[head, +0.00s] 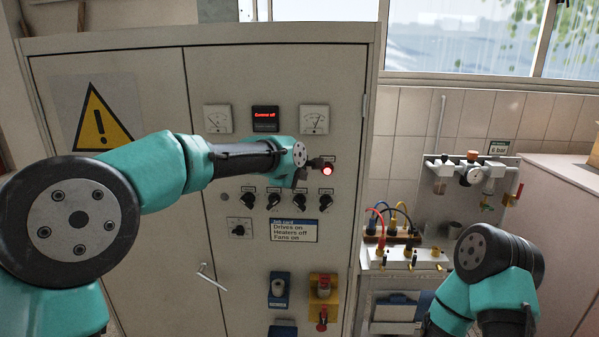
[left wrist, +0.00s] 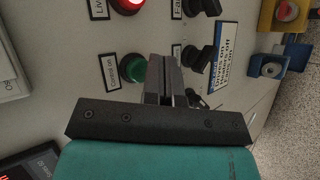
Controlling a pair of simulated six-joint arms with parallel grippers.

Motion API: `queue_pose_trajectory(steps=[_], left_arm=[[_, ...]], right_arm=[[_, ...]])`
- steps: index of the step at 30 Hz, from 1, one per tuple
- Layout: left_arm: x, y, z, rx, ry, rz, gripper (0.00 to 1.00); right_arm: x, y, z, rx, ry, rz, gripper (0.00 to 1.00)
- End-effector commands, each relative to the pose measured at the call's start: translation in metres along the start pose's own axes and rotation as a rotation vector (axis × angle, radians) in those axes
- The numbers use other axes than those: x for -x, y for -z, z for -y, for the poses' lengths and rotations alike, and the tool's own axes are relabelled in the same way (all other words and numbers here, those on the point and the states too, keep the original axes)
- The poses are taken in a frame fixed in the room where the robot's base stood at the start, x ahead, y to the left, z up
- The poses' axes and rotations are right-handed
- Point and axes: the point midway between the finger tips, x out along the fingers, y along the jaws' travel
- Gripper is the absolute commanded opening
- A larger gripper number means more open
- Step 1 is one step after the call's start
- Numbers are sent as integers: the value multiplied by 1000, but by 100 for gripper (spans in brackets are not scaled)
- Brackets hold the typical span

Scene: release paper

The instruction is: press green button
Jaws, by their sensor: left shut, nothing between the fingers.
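The green button (left wrist: 132,68) is on the cabinet front in the left wrist view, round, in a dark collar, with a white label reading "Control on" beside it. My left gripper (left wrist: 164,66) is shut and empty. Its fingertips are close beside the button, just to its right in that view; I cannot tell whether they touch the panel. In the head view my left gripper (head: 298,178) is at the cabinet, left of the lit red button (head: 326,170), and hides the green button. My right arm is at the lower right; its gripper is out of view.
A "Job card" label (head: 293,230) sits lower. A bench with colored hoses (head: 390,222) stands to the right.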

Motion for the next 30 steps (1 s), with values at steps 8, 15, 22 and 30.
queue_pose_trajectory(steps=[8,15,22,30], left_arm=[[0,0,0,0,0,0,0],[0,0,0,0,0,0,0],[-1,0,0,0,0,0,0],[-6,4,-4,1,0,0,0]], right_arm=[[0,0,0,0,0,0,43],[0,0,0,0,0,0,43],[0,0,0,0,0,0,43],[0,0,0,0,0,0,43]])
